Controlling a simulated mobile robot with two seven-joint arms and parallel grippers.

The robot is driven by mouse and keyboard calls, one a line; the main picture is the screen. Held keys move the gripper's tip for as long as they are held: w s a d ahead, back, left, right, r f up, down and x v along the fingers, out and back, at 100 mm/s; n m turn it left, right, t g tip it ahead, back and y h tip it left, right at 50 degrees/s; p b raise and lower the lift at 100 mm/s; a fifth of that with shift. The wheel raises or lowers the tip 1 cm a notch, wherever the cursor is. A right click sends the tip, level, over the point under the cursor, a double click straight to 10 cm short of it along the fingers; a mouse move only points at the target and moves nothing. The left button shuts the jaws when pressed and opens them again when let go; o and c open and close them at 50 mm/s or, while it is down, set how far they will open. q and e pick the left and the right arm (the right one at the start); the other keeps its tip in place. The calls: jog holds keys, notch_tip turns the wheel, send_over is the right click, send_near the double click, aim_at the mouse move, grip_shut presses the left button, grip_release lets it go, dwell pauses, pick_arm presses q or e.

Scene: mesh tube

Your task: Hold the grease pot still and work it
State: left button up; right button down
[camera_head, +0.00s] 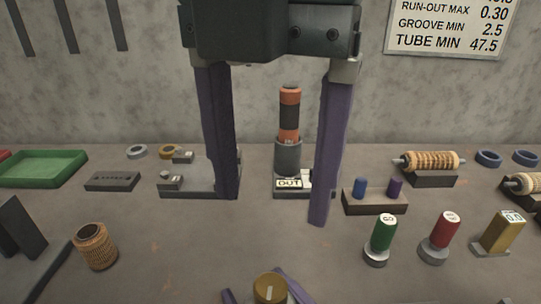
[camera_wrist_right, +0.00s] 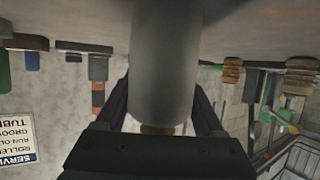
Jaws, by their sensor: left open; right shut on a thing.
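The grease pot (camera_head: 270,288) shows at the bottom edge of the head view as a brass-coloured round top with a pale mark. In the right wrist view it is a thick grey cylinder (camera_wrist_right: 165,70) with a brass end, seen upside down. My right gripper (camera_head: 262,297) has purple fingers on both sides of the pot and is shut on it. My left gripper (camera_head: 272,208) hangs high in the middle of the head view, fingers pointing down, wide apart and empty. The lower part of the pot is hidden in the head view.
Behind my left fingers stands an orange and black roller (camera_head: 289,110) in a grey holder labelled OUT (camera_head: 289,183). Right are green (camera_head: 382,235) and red (camera_head: 440,236) cylinders and a brass block (camera_head: 500,233). Left are a wound spool (camera_head: 95,246) and green tray (camera_head: 42,168). The centre bench is clear.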

aim_at(270, 285)
pick_arm(q)
notch_tip(270, 285, down, 12)
jog(key=n, duration=1.8)
jog(key=shift+r, duration=0.1)
jog(key=shift+c, duration=0.3)
grip_shut()
